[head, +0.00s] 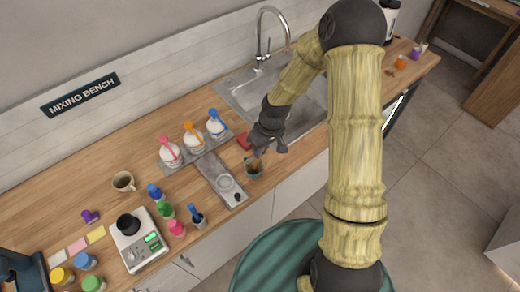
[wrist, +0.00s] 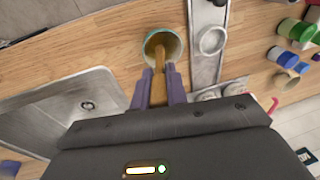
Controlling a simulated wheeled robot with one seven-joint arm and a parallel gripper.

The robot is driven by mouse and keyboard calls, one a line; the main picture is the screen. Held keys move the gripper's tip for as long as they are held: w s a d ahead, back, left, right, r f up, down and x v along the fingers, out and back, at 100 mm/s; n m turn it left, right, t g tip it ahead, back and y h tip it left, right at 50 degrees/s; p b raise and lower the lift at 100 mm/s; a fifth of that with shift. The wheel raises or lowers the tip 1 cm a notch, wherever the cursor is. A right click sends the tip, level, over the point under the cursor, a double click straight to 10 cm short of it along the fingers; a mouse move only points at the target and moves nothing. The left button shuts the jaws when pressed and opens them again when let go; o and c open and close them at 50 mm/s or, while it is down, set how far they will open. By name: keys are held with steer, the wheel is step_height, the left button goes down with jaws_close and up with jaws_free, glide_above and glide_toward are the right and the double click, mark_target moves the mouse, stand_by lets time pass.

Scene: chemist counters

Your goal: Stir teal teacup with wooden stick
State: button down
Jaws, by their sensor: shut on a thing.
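The teal teacup (head: 254,173) stands on the wooden counter near its front edge, between the sink and a grey metal plate. In the wrist view its teal rim (wrist: 181,42) is at top centre, with brown contents inside. My gripper (head: 262,150) is just above the cup. In the wrist view its two purple fingers (wrist: 159,76) are shut on the wooden stick (wrist: 159,92). The stick points into the cup's mouth, and its far end shows over the brown contents. I cannot tell whether it touches the bottom or wall.
The sink (head: 300,107) lies behind and right of the cup. The grey plate with a round dish (head: 225,182) is close on its left. A rack of white flasks (head: 194,140), a brown mug (head: 123,181), small bottles and a scale (head: 138,240) stand farther left.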

steer(key=shift+d+r+p, duration=0.15)
steer(key=shift+r+p, duration=0.35)
steer(key=shift+r, duration=0.2)
steer(key=shift+d+r+p, duration=0.15)
steer(key=shift+r+p, duration=0.3)
steer(key=shift+r, duration=0.25)
steer(key=shift+r+p, duration=1.95)
steer(key=shift+r, duration=0.6)
